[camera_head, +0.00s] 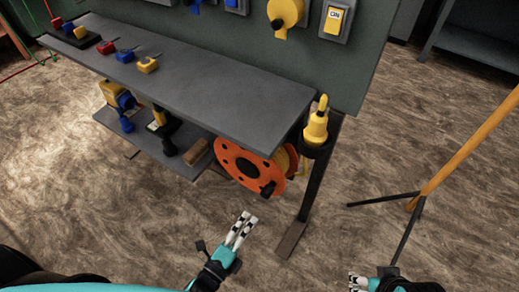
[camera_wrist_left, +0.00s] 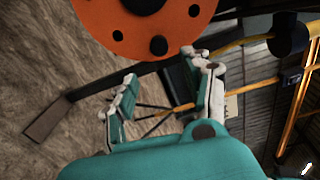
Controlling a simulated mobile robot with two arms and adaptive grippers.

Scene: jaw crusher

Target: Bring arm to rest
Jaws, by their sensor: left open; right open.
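My left gripper (camera_head: 241,229) is in the lower middle of the head view, over the floor in front of the workbench. It is open and empty. In the left wrist view its two fingers (camera_wrist_left: 160,88) stand apart with nothing between them. My right gripper (camera_head: 357,281) shows only partly at the bottom edge of the head view, right of the left gripper. Nothing shows in it.
A grey workbench (camera_head: 210,80) holds several small coloured parts. An orange cable reel (camera_head: 228,156), also in the left wrist view (camera_wrist_left: 90,22), hangs below its end. A yellow tool (camera_head: 316,122) sits in a holder. An orange pole (camera_head: 462,155) stands on a tripod at right.

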